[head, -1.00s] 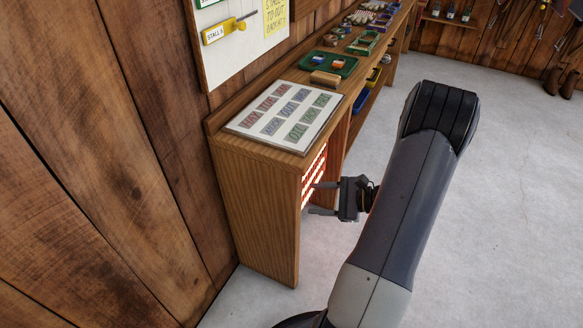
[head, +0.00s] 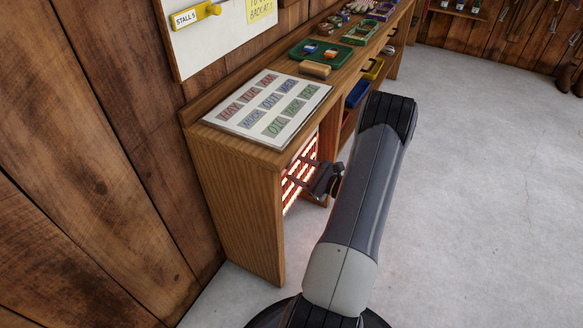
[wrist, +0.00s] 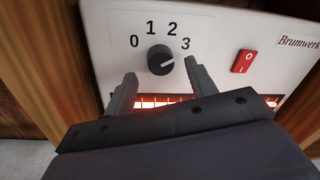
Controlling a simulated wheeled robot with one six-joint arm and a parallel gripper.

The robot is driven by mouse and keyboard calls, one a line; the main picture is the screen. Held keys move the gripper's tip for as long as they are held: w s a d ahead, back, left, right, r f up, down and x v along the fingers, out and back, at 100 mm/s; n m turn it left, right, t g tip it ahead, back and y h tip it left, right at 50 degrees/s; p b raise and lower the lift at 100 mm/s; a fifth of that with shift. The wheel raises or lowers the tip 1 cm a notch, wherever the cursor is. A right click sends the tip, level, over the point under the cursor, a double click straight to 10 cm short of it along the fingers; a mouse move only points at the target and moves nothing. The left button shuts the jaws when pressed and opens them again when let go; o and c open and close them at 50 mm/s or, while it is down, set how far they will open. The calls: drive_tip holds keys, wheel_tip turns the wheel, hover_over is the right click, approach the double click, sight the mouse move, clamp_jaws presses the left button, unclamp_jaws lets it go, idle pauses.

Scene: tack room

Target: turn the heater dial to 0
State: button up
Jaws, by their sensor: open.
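The heater (head: 299,172) glows red-orange under the near end of the wooden bench in the head view. Its white panel (wrist: 215,30) fills the upper wrist view. The round black dial (wrist: 160,59) has the marks 0, 1, 2 and 3 around its upper side. Its pale pointer line aims right and slightly up, at about the 3. My gripper (wrist: 160,71) is open, with one finger to the lower left of the dial and one to its right. I see no clear contact. In the head view my gripper (head: 306,173) reaches to the heater front; the dial is hidden there.
A red rocker switch (wrist: 244,61) sits right of the dial. Glowing bars (wrist: 160,101) lie below it. The wooden bench (head: 235,205) encloses the heater and carries a label board (head: 268,105) and a green tray (head: 322,50). Open floor (head: 480,200) lies to the right.

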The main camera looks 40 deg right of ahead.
sight(290, 165)
drive_tip(key=shift+x, duration=1.55)
drive_tip(key=c, duration=1)
drive_tip(key=shift+o, duration=0.2)
